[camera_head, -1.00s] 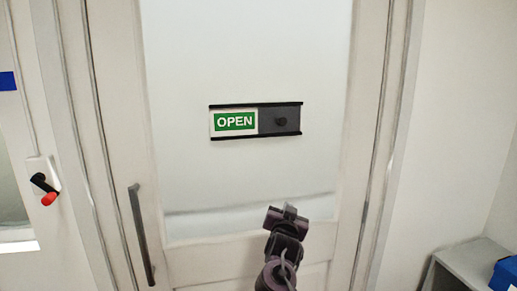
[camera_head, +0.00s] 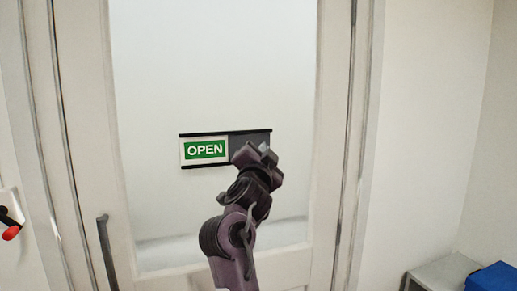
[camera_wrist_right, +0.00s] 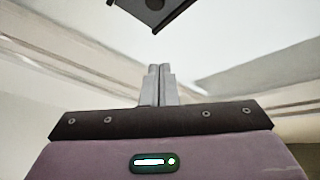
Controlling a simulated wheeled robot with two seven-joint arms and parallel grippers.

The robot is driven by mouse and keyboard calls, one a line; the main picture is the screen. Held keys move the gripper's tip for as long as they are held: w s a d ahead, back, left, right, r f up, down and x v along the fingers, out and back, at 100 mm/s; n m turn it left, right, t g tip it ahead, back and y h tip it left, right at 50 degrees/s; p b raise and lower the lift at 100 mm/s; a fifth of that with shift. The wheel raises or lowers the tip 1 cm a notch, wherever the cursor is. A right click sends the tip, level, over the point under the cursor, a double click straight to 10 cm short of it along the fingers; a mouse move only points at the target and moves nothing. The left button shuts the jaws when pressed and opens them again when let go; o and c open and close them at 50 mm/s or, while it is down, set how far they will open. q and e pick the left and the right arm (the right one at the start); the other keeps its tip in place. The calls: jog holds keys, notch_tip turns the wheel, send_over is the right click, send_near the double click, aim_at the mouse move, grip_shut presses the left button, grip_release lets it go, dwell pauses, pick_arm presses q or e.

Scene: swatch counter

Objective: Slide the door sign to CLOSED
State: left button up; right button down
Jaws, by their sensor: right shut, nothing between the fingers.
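The door sign (camera_head: 205,149) is on the door's glass, with a white and green OPEN panel showing at its left. Its dark slider panel (camera_head: 238,140) covers the right part between black rails. My right gripper (camera_head: 263,149) is shut and empty, in front of the slider in the head view, hiding the knob and the panel's lower right. In the right wrist view, the closed fingertips (camera_wrist_right: 160,69) point up toward the dark panel (camera_wrist_right: 138,8) at the top edge, with a gap in the picture. The round knob (camera_wrist_right: 155,3) shows there, partly cut off. My left gripper is out of view.
The door has a pale frame and a dark vertical handle (camera_head: 107,254) at lower left. A red and black lever (camera_head: 11,231) is on the wall at far left. A blue box (camera_head: 494,277) sits on a grey cabinet (camera_head: 440,274) at lower right.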

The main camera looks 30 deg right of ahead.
aim_at(261, 138)
jog(key=p+x, duration=0.5)
jog(key=x, duration=0.4)
jog(key=shift+w+d, duration=0.1)
jog(key=shift+w, duration=0.25)
jog(key=shift+w+a+f+p, duration=0.2)
jog(key=shift+a+f+p, duration=0.25)
jog(key=shift+a+f, duration=0.1)
jog(key=shift+w+a+f+p, duration=0.15)
jog(key=shift+a+f+p, duration=0.3)
jog(key=shift+a+f, duration=0.3)
jog(key=shift+f, duration=0.1)
jog(key=shift+w, duration=0.1)
